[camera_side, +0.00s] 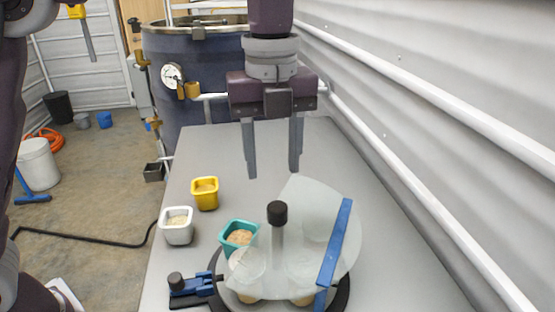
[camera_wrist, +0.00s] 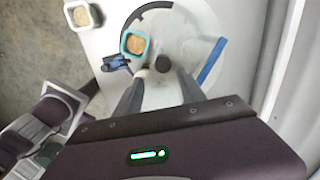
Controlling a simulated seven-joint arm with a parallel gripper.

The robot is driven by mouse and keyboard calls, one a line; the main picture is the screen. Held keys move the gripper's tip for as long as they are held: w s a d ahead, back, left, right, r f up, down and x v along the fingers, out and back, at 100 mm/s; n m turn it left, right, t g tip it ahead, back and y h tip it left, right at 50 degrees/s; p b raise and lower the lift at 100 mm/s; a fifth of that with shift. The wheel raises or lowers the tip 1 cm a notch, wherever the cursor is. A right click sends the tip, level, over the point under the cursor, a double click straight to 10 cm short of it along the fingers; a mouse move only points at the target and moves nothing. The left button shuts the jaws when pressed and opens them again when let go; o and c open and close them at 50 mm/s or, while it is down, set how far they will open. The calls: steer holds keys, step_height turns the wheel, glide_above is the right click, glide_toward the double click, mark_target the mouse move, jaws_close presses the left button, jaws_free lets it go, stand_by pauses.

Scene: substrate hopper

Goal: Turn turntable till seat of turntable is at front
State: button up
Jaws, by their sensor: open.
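The turntable (camera_side: 343,297) is at the bottom of the side view, its dark rim partly hidden under a frosted, translucent cover (camera_side: 318,205). In the wrist view its dark rim (camera_wrist: 155,6) curves behind the teal cup. A post with a black knob (camera_side: 277,212) stands up at the middle; the knob also shows in the wrist view (camera_wrist: 163,63). A teal cup of grain (camera_side: 240,236) is at the turntable's left edge. I cannot clearly make out the seat. My gripper (camera_side: 271,172) is open and empty, pointing down, above and behind the knob in the side view.
A blue strip (camera_side: 335,243) stands at the cover's right. A blue clamp with a black knob (camera_side: 190,286) is at the turntable's left. A white cup (camera_side: 178,233) and a yellow cup (camera_side: 205,201) stand left on the grey table. A corrugated wall with rails bounds the right.

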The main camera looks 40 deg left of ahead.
mark_target(278, 206)
steer(key=shift+w+d+f+m, duration=0.2)
steer(key=shift+d+f+m, duration=0.05)
steer(key=shift+f+m, duration=0.15)
step_height(278, 206, down, 8)
steer(key=shift+r, duration=0.15)
steer(key=shift+f+m, duration=0.25)
steer(key=shift+m, duration=0.55)
steer(key=m, duration=0.5)
steer(key=shift+m, duration=0.4)
steer(key=m, duration=0.7)
